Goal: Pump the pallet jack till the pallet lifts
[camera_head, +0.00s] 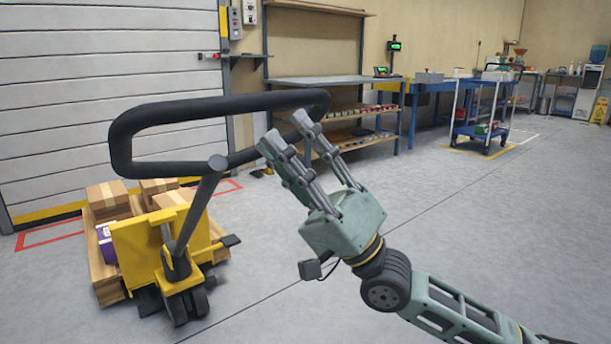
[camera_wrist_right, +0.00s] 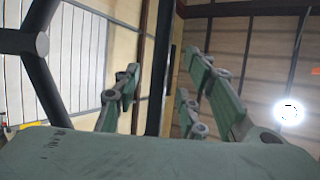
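The yellow pallet jack (camera_head: 140,247) stands at the left, and its black handle loop (camera_head: 200,107) rises up and leans toward the right. The wooden pallet (camera_head: 103,275) is around its forks and carries cardboard boxes (camera_head: 108,196); whether it touches the floor is hard to tell. My right gripper (camera_head: 286,135) is at the right end of the loop with its fingers apart. In the right wrist view, a dark handle bar (camera_wrist_right: 160,70) runs between the fingers; I cannot tell whether they touch it. My left gripper is not in view.
A shelf bench (camera_head: 330,82) stands against the back wall. A blue trolley (camera_head: 482,130) is at the back right. A white shutter door (camera_head: 90,90) is behind the pallet. The floor between the jack and my right arm is clear.

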